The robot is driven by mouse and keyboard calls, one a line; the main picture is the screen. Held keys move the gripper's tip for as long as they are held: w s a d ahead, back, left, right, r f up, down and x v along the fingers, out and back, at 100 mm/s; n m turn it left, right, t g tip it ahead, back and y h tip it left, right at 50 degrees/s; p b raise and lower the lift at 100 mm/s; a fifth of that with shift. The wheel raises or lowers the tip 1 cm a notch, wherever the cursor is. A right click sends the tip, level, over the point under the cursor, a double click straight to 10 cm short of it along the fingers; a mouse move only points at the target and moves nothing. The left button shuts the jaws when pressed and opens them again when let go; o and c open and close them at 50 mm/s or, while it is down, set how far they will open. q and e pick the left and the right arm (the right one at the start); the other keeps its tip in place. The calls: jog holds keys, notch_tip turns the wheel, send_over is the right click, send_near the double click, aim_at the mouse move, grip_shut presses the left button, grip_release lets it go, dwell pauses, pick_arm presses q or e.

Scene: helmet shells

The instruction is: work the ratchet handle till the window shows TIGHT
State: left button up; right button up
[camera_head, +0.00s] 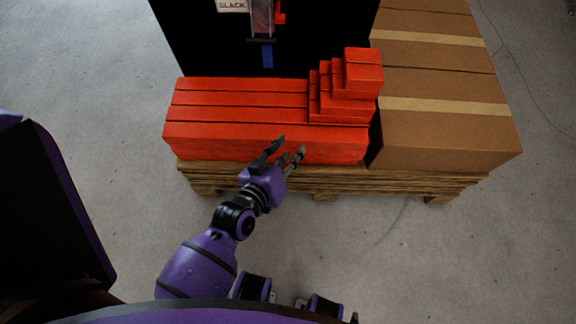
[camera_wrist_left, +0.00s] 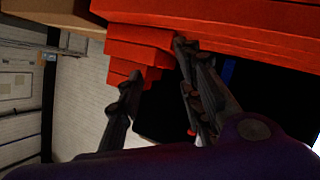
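A sign reading SLACK (camera_head: 232,5) shows at the top edge of the head view, against a black panel. Beside it is a grey ratchet body (camera_head: 262,18) with a red handle part (camera_head: 280,15), both cut by the frame edge. A blue strap (camera_head: 267,55) hangs below it and also shows in the left wrist view (camera_wrist_left: 228,71). My left gripper (camera_head: 292,145) is open and empty, in front of the red stack and well short of the ratchet. Its spread fingers show in the left wrist view (camera_wrist_left: 158,62). My right gripper is not in view.
Long red blocks (camera_head: 235,132) with smaller stepped red blocks (camera_head: 363,75) lie on a wooden pallet (camera_head: 330,172), between my left gripper and the ratchet. Brown cartons (camera_head: 445,145) stand to the right. The grey floor around the pallet is clear.

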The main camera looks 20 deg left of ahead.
pick_arm(q)
jog(key=s, duration=0.2)
jog(key=s+m+p, duration=0.1)
jog(key=shift+s+f+g, duration=0.3)
jog(key=shift+f+g, duration=0.05)
jog(key=shift+g, duration=0.05)
